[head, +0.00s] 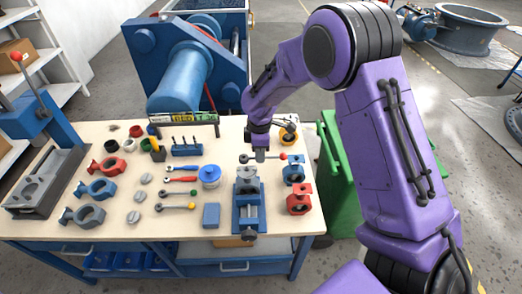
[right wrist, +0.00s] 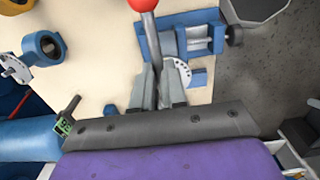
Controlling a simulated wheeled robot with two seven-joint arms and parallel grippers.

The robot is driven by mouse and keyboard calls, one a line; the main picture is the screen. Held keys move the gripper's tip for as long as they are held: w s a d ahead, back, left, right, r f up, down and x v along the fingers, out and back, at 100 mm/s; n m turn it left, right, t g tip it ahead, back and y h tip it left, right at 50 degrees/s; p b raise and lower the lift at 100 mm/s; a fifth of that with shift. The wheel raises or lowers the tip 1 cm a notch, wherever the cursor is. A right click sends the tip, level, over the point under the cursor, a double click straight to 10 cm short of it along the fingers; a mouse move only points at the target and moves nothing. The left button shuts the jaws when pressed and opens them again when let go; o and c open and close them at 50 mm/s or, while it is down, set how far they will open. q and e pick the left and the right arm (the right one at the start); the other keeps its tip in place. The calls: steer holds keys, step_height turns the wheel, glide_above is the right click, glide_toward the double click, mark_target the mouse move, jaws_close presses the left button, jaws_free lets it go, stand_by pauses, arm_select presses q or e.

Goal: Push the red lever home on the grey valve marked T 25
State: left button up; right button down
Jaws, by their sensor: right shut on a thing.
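My right gripper (head: 260,158) is shut on the red lever, a grey rod with a red ball (head: 283,156) at one end and a dark end at the other. The lever lies about level across the jaws in the head view. In the right wrist view the rod (right wrist: 153,45) runs between my fingers (right wrist: 160,85). The grey valve (head: 247,183) sits in a blue vise (head: 248,222), just below the gripper in the picture. I cannot tell whether lever and valve touch. No T 25 mark is readable on the valve. My left gripper is out of view.
A blue valve (head: 294,172) and a red valve (head: 299,199) stand close to the right of the vise. Loose levers (head: 178,206), a blue round container (head: 210,175) and a blue block (head: 211,215) lie to the left. A sign (head: 185,117) stands at the back.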

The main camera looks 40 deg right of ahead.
steer(key=shift+s, duration=0.2)
steer(key=shift+s+d, duration=0.1)
stand_by(0.4)
steer(key=shift+s+r, duration=0.1)
steer(key=shift+s, duration=0.15)
stand_by(0.5)
steer(key=shift+s+f+b, duration=0.1)
steer(key=shift+f+b, duration=0.2)
steer(key=shift+f, duration=1.25)
stand_by(1.2)
stand_by(0.5)
steer(key=shift+w+r+p, duration=0.15)
steer(key=shift+w+p, duration=0.05)
steer(key=shift+p, duration=0.15)
steer(key=shift+s+f, duration=0.15)
steer(key=shift+f, duration=0.3)
stand_by(0.3)
